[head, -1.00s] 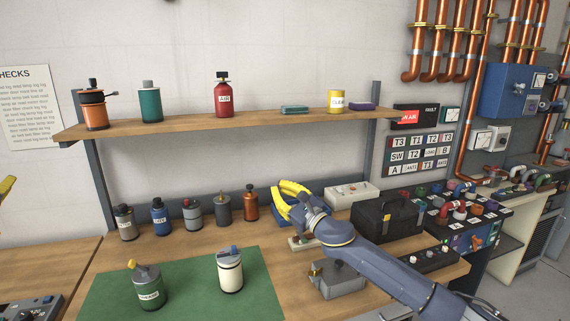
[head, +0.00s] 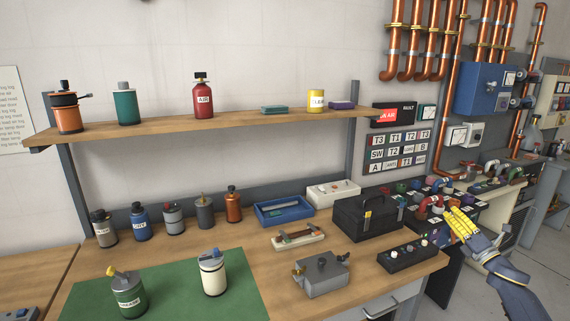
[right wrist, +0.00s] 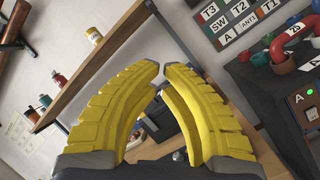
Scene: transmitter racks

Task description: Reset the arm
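My right gripper (head: 453,214) has yellow ribbed fingers and is at the right of the head view, in front of the dark rack with coloured pipe bends. In the right wrist view its two curved fingers (right wrist: 162,68) arch toward each other, and their tips almost meet with a thin gap. Nothing is held between them. It is clear of the wooden workbench (head: 405,268). My left gripper is out of the head view.
A black toolbox (head: 367,219), a black knob panel (head: 408,256) and a grey metal box (head: 321,276) stand near the bench's right end. Copper pipes (head: 440,110) run down the wall. A green mat (head: 165,291) carries two canisters. Open floor (head: 470,295) shows at right.

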